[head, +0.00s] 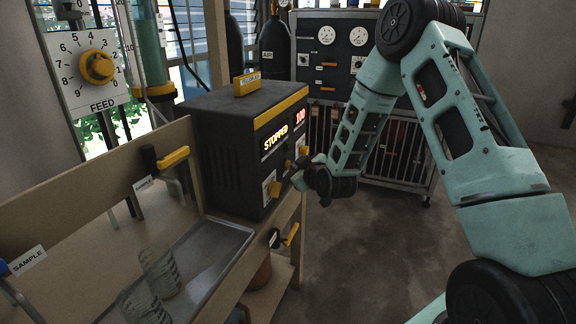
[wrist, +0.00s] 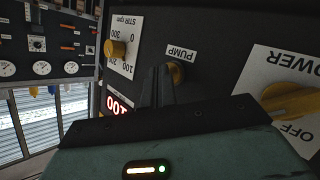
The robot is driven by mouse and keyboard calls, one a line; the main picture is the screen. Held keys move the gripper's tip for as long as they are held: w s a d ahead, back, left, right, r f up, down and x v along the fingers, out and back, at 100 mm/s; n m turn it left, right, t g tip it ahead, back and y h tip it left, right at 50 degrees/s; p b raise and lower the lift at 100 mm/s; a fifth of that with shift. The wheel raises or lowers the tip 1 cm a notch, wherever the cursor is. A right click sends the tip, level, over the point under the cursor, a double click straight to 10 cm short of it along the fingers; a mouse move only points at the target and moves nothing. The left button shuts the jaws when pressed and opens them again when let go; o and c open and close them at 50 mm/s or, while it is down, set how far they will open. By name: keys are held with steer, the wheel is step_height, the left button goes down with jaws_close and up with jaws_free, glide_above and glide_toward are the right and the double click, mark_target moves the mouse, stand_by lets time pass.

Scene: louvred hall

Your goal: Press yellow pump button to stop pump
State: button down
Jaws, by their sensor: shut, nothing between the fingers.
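The yellow pump button (wrist: 177,72) sits by an upside-down PUMP label (wrist: 182,54) on the dark panel in the wrist view. My gripper (wrist: 160,72) is shut and empty. Its fingertips are right beside the button and partly cover it. I cannot tell whether they touch it. In the head view the black control box (head: 225,150) stands on the bench with its display (head: 276,138) reading STOPPED and 100. My gripper (head: 297,182) is at its front face there, and the button is hard to make out.
The yellow POWER knob (wrist: 290,99) and the STIR rpm knob (wrist: 115,48) flank the button. A metal tray (head: 225,245) with glass beakers (head: 160,272) lies on the bench. A gauge cabinet (head: 340,55) stands behind. Floor right of the bench is clear.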

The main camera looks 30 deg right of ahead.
steer(key=s+d+b, duration=0.1)
steer(key=s+d, duration=0.2)
steer(key=s, duration=0.1)
steer(key=shift+s+d, duration=0.35)
steer(key=shift+s, duration=0.05)
stand_by(0.5)
